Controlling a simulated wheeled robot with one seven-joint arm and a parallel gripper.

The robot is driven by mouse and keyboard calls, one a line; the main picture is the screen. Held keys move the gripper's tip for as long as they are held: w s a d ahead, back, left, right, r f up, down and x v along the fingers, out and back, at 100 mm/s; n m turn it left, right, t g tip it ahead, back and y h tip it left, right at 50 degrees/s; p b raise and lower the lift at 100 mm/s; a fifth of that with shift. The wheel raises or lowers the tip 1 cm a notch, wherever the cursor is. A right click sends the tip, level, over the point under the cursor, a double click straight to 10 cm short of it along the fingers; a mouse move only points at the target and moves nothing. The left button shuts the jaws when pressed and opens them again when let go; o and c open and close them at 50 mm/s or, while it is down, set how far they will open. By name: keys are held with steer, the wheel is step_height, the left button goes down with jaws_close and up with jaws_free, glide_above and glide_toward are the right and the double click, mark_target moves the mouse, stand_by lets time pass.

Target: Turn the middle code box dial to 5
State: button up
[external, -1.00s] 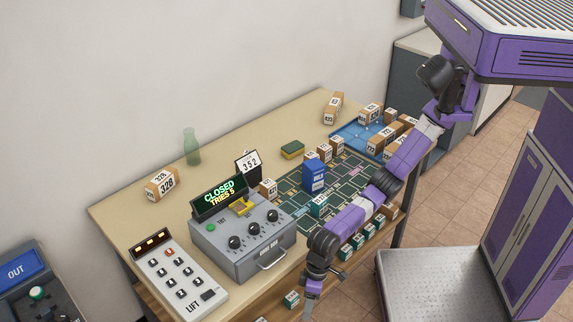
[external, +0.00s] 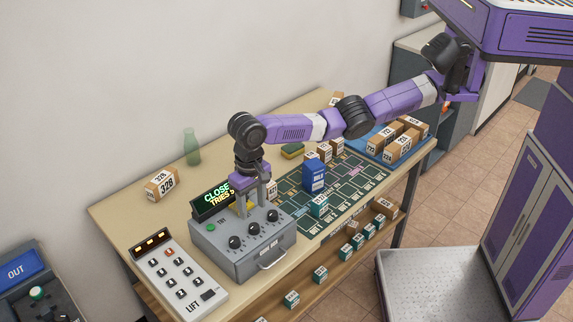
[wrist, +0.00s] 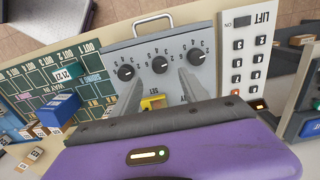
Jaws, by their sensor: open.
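The grey code box (external: 225,258) stands at the table's front left, with three black dials in a row on its top. The middle dial (external: 254,229) is also in the wrist view (wrist: 160,65), numerals around it; I cannot read its setting surely. My gripper (external: 259,207) points down over the box, behind the dials. In the wrist view my gripper (wrist: 161,78) is open, its two grey fingers apart, with the middle dial ahead between the fingertips. No contact with the dial shows. The yellow SET part (wrist: 153,102) lies between the fingers.
The display (external: 216,198) behind the dials is partly covered by my arm. The LIFT keypad (external: 178,275) stands left of the box. A green bottle (external: 192,147) stands behind.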

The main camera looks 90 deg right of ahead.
mark_target(254, 226)
step_height(254, 226, down, 8)
steer(key=shift+r+p, duration=0.2)
steer(key=shift+p, duration=0.2)
jaws_close()
